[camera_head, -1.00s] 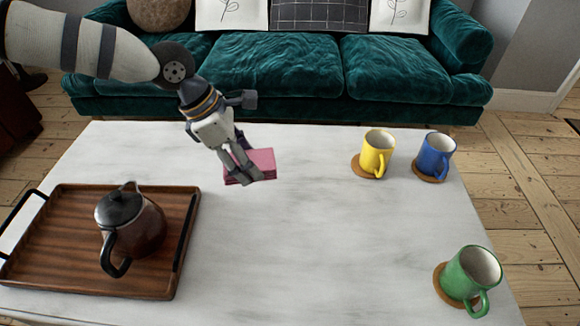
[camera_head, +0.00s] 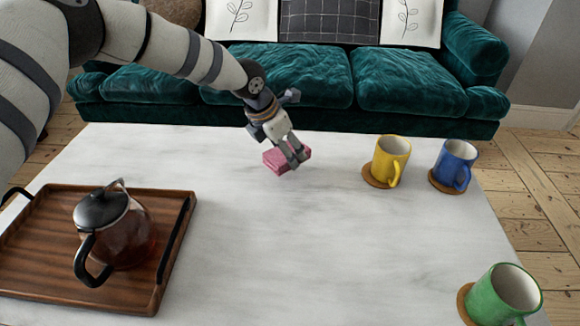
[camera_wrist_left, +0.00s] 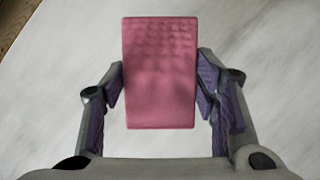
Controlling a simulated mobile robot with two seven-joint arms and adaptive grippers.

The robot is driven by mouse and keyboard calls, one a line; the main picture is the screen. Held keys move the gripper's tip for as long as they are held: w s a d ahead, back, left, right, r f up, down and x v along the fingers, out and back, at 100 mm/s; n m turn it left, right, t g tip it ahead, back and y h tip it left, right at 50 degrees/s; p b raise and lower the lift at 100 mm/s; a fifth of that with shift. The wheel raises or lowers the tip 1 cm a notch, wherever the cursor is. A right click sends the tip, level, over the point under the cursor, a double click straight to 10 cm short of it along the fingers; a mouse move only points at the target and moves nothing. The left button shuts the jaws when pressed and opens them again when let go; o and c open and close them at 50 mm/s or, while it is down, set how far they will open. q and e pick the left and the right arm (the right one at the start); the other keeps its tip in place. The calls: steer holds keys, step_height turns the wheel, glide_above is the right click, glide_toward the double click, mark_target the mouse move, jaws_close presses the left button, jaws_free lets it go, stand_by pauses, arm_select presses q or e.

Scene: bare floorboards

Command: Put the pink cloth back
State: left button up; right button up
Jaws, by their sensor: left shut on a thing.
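The pink cloth (camera_head: 277,161) is a small folded stack at the back middle of the white marble table. My left gripper (camera_head: 296,160) is shut on it, pointing down from the back left. In the left wrist view the cloth (camera_wrist_left: 160,75) is a flat pink rectangle between the two fingers (camera_wrist_left: 160,88), which touch or nearly touch its side edges. I cannot tell whether the cloth rests on the table or is just above it. My right gripper is not in view.
A wooden tray (camera_head: 150,290) with a glass teapot (camera_head: 125,235) stands at the left. The yellow mug (camera_head: 390,157), blue mug (camera_head: 454,165) and green mug (camera_head: 503,295) stand on coasters at the right. The table middle (camera_head: 300,240) is clear. A green sofa (camera_head: 400,80) stands behind.

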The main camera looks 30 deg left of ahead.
arm_select(q)
steer(key=shift+w+f, duration=0.3)
steer(key=shift+f, duration=0.15)
steer(key=f, duration=0.2)
steer(key=f+b, duration=0.1)
steer(key=shift+w+d+f, duration=0.1)
steer(key=shift+w+f, duration=0.1)
steer(key=shift+w, duration=0.05)
steer(key=shift+r, duration=0.1)
steer(key=o, duration=1)
